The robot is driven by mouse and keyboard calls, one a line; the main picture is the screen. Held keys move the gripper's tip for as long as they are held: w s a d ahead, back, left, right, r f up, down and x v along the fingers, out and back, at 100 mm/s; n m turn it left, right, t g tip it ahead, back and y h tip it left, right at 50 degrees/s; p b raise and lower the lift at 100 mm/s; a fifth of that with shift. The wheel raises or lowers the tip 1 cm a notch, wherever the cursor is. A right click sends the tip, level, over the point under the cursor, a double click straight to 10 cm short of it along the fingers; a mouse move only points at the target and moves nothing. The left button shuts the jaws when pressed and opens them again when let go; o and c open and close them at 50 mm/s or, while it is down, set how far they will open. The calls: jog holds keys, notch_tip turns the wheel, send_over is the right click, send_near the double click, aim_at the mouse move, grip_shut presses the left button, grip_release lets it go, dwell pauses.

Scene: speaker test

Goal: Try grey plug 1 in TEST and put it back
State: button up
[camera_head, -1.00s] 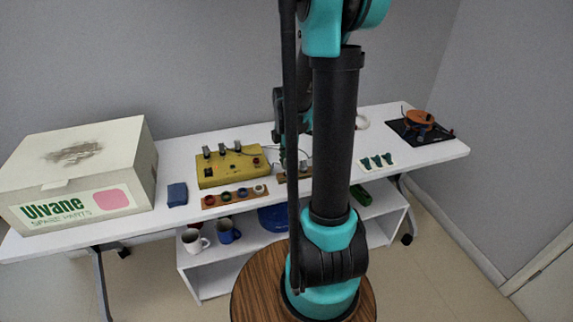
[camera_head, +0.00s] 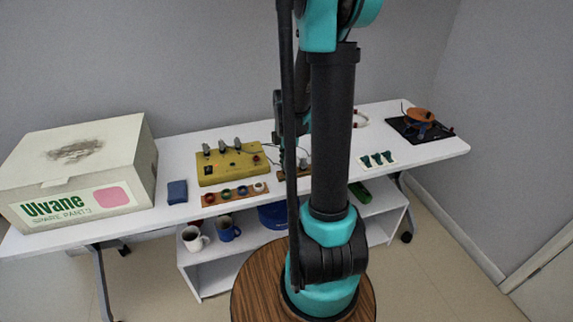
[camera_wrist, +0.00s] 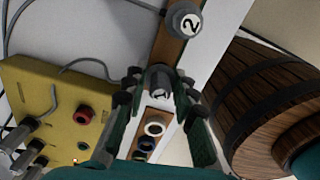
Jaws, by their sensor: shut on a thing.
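Grey plug 1 (camera_wrist: 160,88), its number facing the camera, is between the fingertips of my gripper (camera_wrist: 159,100) in the wrist view. The dark green fingers are shut on it. Whether its lower end is still in the wooden holder (camera_wrist: 168,50) cannot be told. Grey plug 2 (camera_wrist: 184,21) stands in that holder. The yellow box (camera_wrist: 40,90) lies left of my gripper, with a red socket (camera_wrist: 84,115) and a smaller green spot on top. No TEST label is readable. In the head view the yellow box (camera_head: 225,177) is left of my arm, which hides part of the holder (camera_head: 284,176).
A wooden strip with several coloured rings (camera_head: 228,201) lies before the box. A blue block (camera_head: 177,192) and a large carton (camera_head: 120,160) stand left. Right are a white card with dark green pieces (camera_head: 377,160) and a black mat (camera_head: 408,137). Thin cables cross the table.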

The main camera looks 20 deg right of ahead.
jog(key=shift+f, duration=0.1)
jog(key=o, duration=1)
jog(key=shift+r, duration=3.8)
